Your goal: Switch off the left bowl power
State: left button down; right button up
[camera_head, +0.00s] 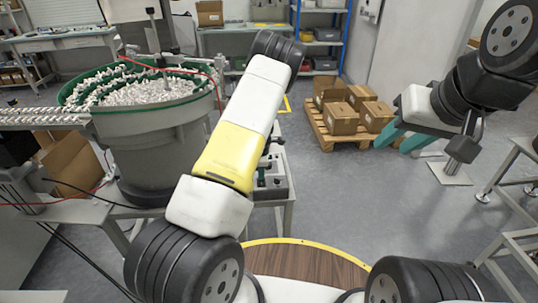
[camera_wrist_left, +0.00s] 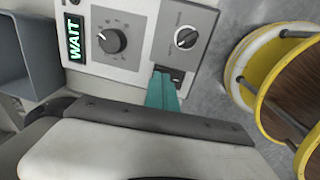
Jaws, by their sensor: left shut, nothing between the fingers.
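The left bowl feeder (camera_head: 150,135) has a green rim and is full of small white parts. Its control box (camera_head: 272,185) is partly hidden behind my left arm in the head view. A black power switch (camera_wrist_left: 177,76) sits below the rotary switch. My left gripper (camera_wrist_left: 162,80) is shut and empty, its teal tips at the power switch; contact cannot be told. My right gripper (camera_head: 393,146) is open and empty, away at the right.
Boxes on a pallet (camera_head: 340,118) stand behind at the right. Grey floor (camera_head: 350,195) lies clear between them. A grey bin (camera_wrist_left: 25,62) is left of the panel.

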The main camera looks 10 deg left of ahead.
pick_arm(q)
jog(key=shift+f, duration=0.1)
jog(key=shift+f, duration=0.2)
dwell(0.4)
jog(key=shift+s, duration=0.2)
jog(key=shift+s+d+r, duration=0.1)
jog(key=shift+s+d, duration=0.15)
jog(key=shift+s, duration=0.3)
